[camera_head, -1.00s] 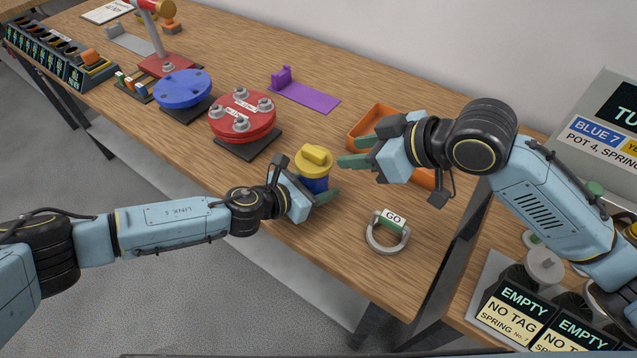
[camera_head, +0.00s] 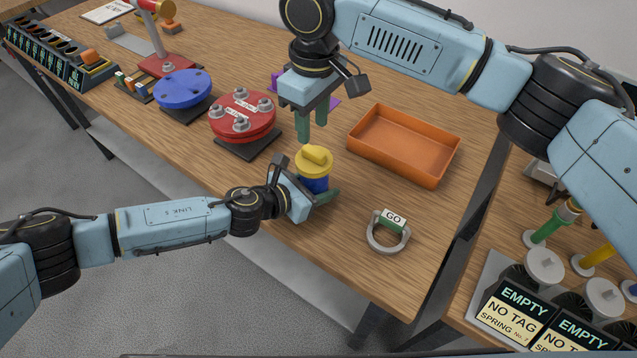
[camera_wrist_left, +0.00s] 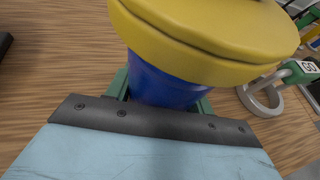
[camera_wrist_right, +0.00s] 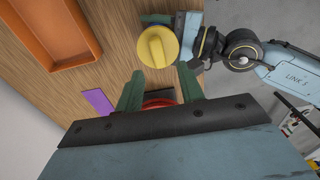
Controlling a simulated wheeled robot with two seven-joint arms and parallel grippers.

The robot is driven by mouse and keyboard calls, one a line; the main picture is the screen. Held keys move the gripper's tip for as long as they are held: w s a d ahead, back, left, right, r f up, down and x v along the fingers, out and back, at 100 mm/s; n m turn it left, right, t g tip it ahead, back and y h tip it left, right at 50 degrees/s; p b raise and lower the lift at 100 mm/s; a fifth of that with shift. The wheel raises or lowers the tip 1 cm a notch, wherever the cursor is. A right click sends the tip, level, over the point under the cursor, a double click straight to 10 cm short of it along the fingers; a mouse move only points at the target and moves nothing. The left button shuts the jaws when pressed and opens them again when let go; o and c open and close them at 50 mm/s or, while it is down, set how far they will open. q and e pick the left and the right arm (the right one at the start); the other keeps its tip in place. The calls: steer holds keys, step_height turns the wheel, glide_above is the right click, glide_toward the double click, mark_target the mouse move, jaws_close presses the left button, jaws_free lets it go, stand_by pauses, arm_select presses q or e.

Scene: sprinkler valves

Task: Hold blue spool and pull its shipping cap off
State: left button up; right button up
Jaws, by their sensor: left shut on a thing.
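The blue spool (camera_head: 314,184) stands upright on the wooden table with the yellow shipping cap (camera_head: 314,162) on its top. In the left wrist view the spool (camera_wrist_left: 165,85) sits between my green fingers under the cap (camera_wrist_left: 210,30). My left gripper (camera_head: 322,197) is shut on the spool's body from the front left. My right gripper (camera_head: 311,128) points down, open and empty, just behind and above the cap. In the right wrist view its two fingers (camera_wrist_right: 158,92) are spread apart, with the cap (camera_wrist_right: 157,46) beyond their tips.
An empty orange tray (camera_head: 404,148) lies to the right. The red flanged disc (camera_head: 243,118) and blue disc (camera_head: 184,89) stand to the left. A grey ring with a GO tag (camera_head: 388,234) lies near the front edge. A purple bracket (camera_wrist_right: 99,103) is partly hidden behind my right gripper.

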mark_target(314, 150)
steer(key=shift+f, duration=3.3)
jaws_close()
steer(key=shift+w+r, duration=0.1)
steer(key=shift+r, duration=0.1)
steer(key=shift+r, duration=3.4)
